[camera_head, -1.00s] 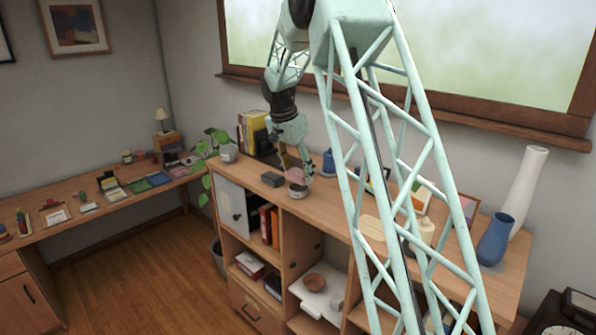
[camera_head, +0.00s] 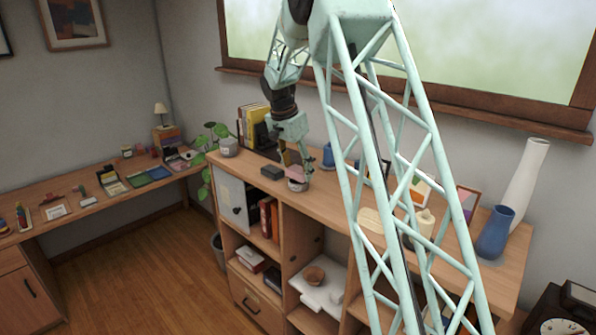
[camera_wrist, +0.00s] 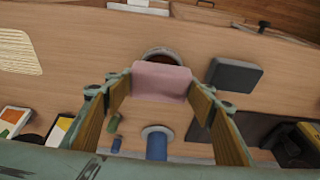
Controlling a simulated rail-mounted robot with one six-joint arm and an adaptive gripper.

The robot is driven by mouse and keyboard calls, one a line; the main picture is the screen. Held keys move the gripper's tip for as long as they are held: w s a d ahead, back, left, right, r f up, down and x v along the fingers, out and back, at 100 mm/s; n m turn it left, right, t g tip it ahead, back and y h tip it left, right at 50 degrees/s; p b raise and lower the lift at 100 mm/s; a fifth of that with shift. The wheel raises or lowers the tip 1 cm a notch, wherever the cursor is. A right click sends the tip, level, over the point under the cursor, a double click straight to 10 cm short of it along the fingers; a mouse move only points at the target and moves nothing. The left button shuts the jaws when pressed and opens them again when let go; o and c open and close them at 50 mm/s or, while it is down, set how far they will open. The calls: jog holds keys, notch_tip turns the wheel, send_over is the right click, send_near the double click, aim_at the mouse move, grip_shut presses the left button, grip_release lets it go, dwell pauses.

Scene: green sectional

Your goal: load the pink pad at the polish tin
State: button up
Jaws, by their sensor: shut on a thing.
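My gripper (camera_wrist: 161,88) is shut on the pink pad (camera_wrist: 161,80), which sits between the two fingertips in the wrist view. The polish tin (camera_wrist: 160,52) is a round tin with a dark reddish inside and a pale rim; the pad hides part of it. In the head view my gripper (camera_head: 297,170) points down at the tin (camera_head: 298,186) on the shelf top, with the pink pad (camera_head: 296,174) at the tin's mouth. I cannot tell whether the pad touches the polish.
A dark grey block (camera_wrist: 233,75) lies close beside the tin. A blue vessel (camera_wrist: 156,147) stands on the other side of my fingers. Books (camera_head: 252,124) and a potted plant (camera_head: 228,147) are at the shelf's left end. Bare wood (camera_wrist: 80,55) lies left of the tin.

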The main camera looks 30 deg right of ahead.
aim_at(298, 170)
jog(key=shift+s+f+b, duration=0.1)
jog(key=shift+f+b, duration=0.5)
jog(key=shift+f, duration=0.05)
dwell(3.4)
jog(key=shift+r, duration=0.1)
jog(key=shift+r+p, duration=1.4)
jog(key=shift+r, duration=2.1)
